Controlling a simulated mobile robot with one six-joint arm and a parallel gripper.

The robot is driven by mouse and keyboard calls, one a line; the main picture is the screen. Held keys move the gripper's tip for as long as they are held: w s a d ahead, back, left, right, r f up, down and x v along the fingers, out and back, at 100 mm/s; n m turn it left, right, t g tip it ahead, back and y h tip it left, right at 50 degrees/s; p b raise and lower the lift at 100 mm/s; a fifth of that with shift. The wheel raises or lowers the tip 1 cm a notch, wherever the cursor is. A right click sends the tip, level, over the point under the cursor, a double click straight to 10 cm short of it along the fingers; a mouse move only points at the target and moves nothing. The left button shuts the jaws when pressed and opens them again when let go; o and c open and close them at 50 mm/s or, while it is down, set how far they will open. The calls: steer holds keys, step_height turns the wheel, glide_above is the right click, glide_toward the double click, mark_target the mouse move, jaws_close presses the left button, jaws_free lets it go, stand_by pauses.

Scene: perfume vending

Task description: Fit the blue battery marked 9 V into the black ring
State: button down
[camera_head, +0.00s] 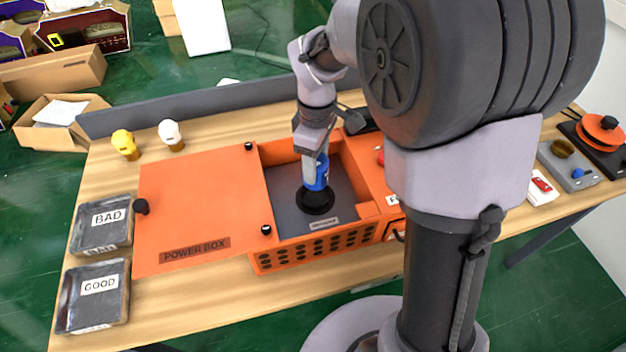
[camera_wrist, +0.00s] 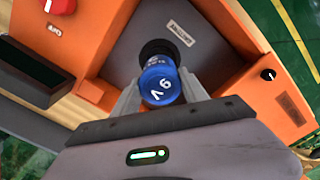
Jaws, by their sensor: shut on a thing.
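The blue battery (camera_head: 321,172) is upright or nearly so inside the open orange power box (camera_head: 290,258). In the wrist view the battery (camera_wrist: 160,86) shows a white 9 V mark on its top end. My gripper (camera_head: 316,160) is shut on it from above, with one finger on each side. The black ring (camera_head: 315,201) lies on the grey floor of the box, directly at the battery's lower end. In the wrist view the ring (camera_wrist: 155,48) shows just beyond the battery. I cannot tell whether the lower end is inside the ring or just above it.
The orange lid (camera_head: 200,205) marked POWER BOX lies left of the opening. Trays marked BAD (camera_head: 102,240) and GOOD (camera_head: 93,311) stand at the left. Yellow (camera_head: 124,143) and white (camera_head: 170,133) bulbs stand behind. The box walls surround my gripper closely.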

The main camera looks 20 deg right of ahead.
step_height(320, 180, down, 6)
steer(key=shift+b, duration=1)
steer(key=shift+f, duration=0.15)
steer(key=shift+f, duration=0.15)
steer(key=c, duration=0.6)
jaws_free()
